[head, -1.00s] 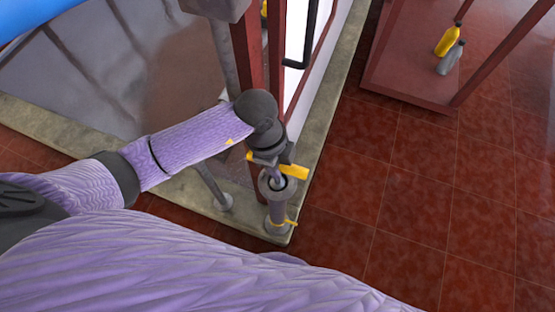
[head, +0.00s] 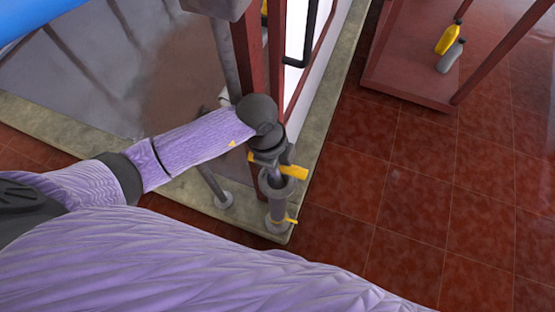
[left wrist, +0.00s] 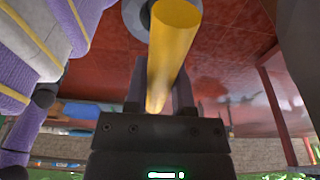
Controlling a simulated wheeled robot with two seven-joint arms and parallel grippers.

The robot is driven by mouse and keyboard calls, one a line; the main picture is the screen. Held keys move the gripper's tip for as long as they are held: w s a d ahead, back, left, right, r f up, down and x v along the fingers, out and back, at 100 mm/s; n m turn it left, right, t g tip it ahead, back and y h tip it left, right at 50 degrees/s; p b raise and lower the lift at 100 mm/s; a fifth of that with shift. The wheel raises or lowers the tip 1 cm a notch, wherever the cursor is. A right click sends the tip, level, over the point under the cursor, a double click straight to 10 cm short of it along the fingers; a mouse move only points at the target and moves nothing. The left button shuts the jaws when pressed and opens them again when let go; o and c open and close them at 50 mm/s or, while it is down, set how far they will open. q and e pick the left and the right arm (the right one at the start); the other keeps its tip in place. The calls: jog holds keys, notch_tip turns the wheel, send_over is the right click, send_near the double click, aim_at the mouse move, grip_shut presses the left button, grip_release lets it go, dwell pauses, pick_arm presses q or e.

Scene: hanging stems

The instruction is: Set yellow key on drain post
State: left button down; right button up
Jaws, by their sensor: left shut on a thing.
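The yellow key (head: 297,172) has a yellow crossbar with a grey stem below it. My left gripper (head: 272,161) is shut on the crossbar, directly above the drain post. The bar also shows between the fingers in the left wrist view (left wrist: 171,55). The drain post (head: 277,208) is a grey upright pipe with a round flange on top and a small yellow piece near its foot. The key's stem overlaps the flange opening in the head view. I cannot tell how deep it sits. My right gripper is out of view.
The post stands on the corner of a stone curb (head: 318,165), close to a dark red upright frame (head: 276,70). The tiled floor (head: 420,200) to the right is clear.

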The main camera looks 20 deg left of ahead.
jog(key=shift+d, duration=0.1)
pick_arm(q)
jog(key=shift+c, duration=1.9)
grip_release()
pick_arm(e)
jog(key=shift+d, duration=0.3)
